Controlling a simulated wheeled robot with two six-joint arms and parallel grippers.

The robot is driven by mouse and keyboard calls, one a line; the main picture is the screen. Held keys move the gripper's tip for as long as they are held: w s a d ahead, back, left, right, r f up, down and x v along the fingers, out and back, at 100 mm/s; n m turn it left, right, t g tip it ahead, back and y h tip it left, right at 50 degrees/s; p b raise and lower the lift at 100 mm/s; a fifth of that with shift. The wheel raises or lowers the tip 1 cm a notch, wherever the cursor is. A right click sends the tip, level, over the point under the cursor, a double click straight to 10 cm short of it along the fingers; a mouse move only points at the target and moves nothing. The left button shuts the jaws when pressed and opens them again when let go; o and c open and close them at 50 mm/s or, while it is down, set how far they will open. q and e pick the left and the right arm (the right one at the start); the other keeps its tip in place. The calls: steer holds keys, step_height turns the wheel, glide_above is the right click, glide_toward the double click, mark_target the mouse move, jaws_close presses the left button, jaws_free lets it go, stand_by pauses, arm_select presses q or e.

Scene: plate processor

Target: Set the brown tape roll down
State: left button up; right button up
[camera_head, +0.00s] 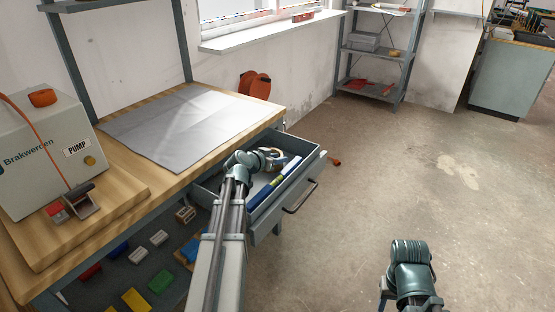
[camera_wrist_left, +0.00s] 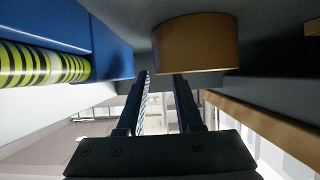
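The brown tape roll (camera_head: 274,153) is in the open drawer's far part, close beside my left gripper (camera_head: 264,160) in the head view. In the left wrist view, the roll (camera_wrist_left: 195,43) is large above the fingertips of my left gripper (camera_wrist_left: 164,76). The two fingers stand apart, with a visible gap between them. The roll's lower edge overlaps the right fingertip, so I cannot tell whether its wall is pinched. The contact of the roll with the drawer floor is also unclear. My right arm is at the lower right; its fingers are mostly hidden.
The drawer (camera_head: 310,167) is pulled out under the wooden workbench (camera_head: 268,112). A blue level-like tool with a yellow-green part (camera_head: 278,181) lies in it. The blue tool (camera_wrist_left: 100,38) is at the left wrist view's upper left. Open floor (camera_head: 420,180) lies right of the drawer.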

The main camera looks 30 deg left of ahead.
arm_select(q)
steer(key=shift+o, duration=0.2)
steer(key=shift+r, duration=0.1)
steer(key=shift+s+r+p, duration=0.2)
steer(key=shift+s+p, duration=0.1)
steer(key=p+v, duration=0.4)
steer(key=v, duration=0.7)
steer(key=shift+s+p, duration=0.15)
steer(key=shift+p, duration=0.25)
